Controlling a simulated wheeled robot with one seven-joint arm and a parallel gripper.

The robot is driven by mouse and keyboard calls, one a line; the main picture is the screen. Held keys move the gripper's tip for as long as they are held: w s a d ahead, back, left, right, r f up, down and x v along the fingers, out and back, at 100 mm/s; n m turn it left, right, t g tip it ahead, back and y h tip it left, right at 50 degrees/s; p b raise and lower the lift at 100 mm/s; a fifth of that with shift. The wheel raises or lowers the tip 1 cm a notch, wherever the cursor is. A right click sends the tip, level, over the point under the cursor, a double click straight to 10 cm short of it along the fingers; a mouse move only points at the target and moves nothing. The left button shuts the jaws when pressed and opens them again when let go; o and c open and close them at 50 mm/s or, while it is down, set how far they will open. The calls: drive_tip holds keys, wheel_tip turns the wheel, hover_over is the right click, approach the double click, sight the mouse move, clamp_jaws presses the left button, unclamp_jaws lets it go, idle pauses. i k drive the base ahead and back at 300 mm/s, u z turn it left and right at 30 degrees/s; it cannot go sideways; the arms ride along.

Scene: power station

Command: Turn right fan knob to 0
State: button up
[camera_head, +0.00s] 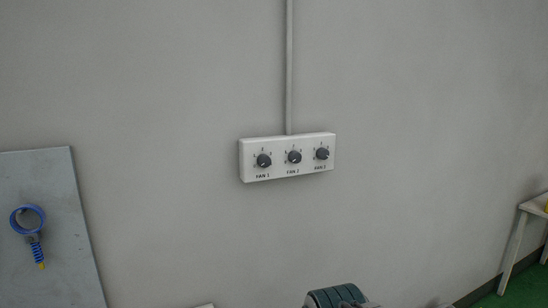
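A white control box (287,175) is fixed to the grey wall in the upper middle of the head view. It carries three dark round fan knobs in a row. The right fan knob (322,154) sits above a label that seems to read FAN 3; its exact setting is too small to tell. The middle knob (294,157) is above FAN 2 and the left knob (263,160) above FAN 1.
A grey conduit (289,70) runs up the wall from the box. A grey panel (60,260) with a blue coiled item (28,220) is at left. A dark green ribbed object (336,296) shows at the bottom edge. A white stool or table (514,250) stands at right.

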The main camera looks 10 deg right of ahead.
sight(323, 153)
drive_tip(key=k, duration=1.25)
drive_tip(key=z, duration=0.85)
drive_tip(key=i, duration=1.5)
drive_tip(key=u, duration=0.85)
